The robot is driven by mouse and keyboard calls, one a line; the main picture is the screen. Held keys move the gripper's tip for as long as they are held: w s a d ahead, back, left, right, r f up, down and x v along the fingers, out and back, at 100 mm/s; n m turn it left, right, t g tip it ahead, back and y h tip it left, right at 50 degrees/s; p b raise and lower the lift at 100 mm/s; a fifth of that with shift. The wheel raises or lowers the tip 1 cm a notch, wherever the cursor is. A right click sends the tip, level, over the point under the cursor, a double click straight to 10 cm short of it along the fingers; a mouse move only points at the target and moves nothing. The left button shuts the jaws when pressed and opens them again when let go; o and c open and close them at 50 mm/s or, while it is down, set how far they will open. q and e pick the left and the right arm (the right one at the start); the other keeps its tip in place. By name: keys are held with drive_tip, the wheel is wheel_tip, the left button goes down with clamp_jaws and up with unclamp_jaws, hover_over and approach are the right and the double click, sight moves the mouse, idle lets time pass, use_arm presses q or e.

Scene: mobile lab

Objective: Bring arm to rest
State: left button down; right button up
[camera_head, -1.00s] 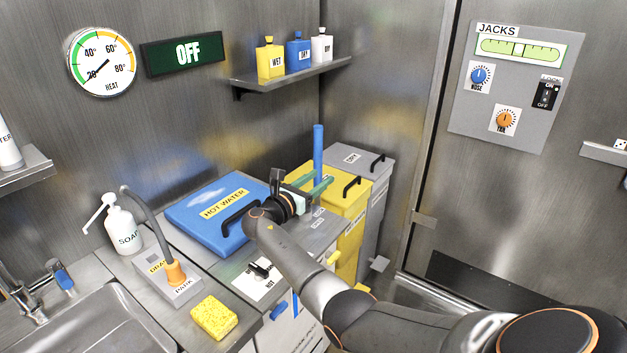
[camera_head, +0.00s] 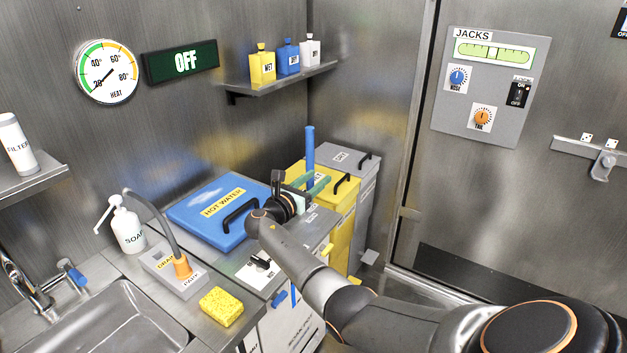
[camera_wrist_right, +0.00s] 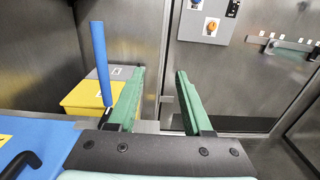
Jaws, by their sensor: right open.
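My right gripper (camera_head: 318,184) is at the end of my right arm, above the counter beside the blue HOT WATER lid (camera_head: 190,213) and in front of the yellow bin (camera_head: 347,207). Its two green fingers are apart with nothing between them, as the right wrist view (camera_wrist_right: 157,95) also shows. A blue upright rod (camera_head: 310,148) stands just behind the fingers in the head view. In the right wrist view the rod (camera_wrist_right: 100,60) is left of the fingers and apart from them. My left gripper is not in view.
A grey bin (camera_head: 362,162) stands behind the yellow one. A sink (camera_head: 120,325), soap bottle (camera_head: 127,228), drain box (camera_head: 178,272) and yellow sponge (camera_head: 221,307) are at the left. A shelf (camera_head: 285,80) holds three bottles. The JACKS panel (camera_head: 480,95) is on the right wall.

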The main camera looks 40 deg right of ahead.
idle(0.5)
drive_tip(key=s+a+f+m+y, duration=0.4)
drive_tip(key=s+a+f+m, duration=0.15)
drive_tip(key=s+f, duration=0.3)
drive_tip(key=s+a+f+m+y, duration=0.45)
drive_tip(key=s+a+f, duration=0.25)
drive_tip(key=f, duration=0.3)
drive_tip(key=s+a+r+m+y, duration=0.2)
drive_tip(key=s+a+m+y, duration=0.7)
drive_tip(key=s+a, duration=1)
drive_tip(key=w+a+f+t+y, duration=0.1)
drive_tip(key=w+a+f+t, duration=0.1)
drive_tip(key=f, duration=0.3)
drive_tip(key=w+a+f+t+y+p, duration=0.1)
drive_tip(key=w+a+f+t, duration=0.1)
drive_tip(key=f, duration=0.3)
drive_tip(key=shift+f+t, duration=0.2)
drive_tip(key=shift+t, duration=0.4)
drive_tip(key=shift+y, duration=0.25)
